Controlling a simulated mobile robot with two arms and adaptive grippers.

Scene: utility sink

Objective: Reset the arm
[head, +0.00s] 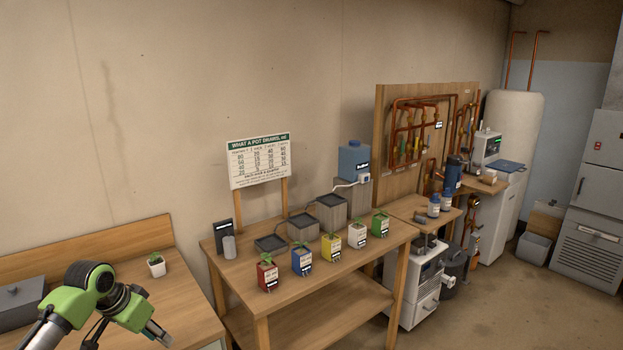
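My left arm comes in at the lower left, with green and black links bent over the wooden bench (190,285). My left gripper (158,333) points down and to the right above the bench's front part. Its fingers are small and partly hidden by the wrist, so I cannot tell whether they are open or shut. I see nothing clearly held in it. My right gripper is not in view.
A white potted seedling (156,266) stands behind the gripper, and a grey box (20,302) at far left. The table (330,277) to the right holds red (267,277), blue (302,262), yellow (331,248), white and green pots. A sign (260,161) stands behind.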

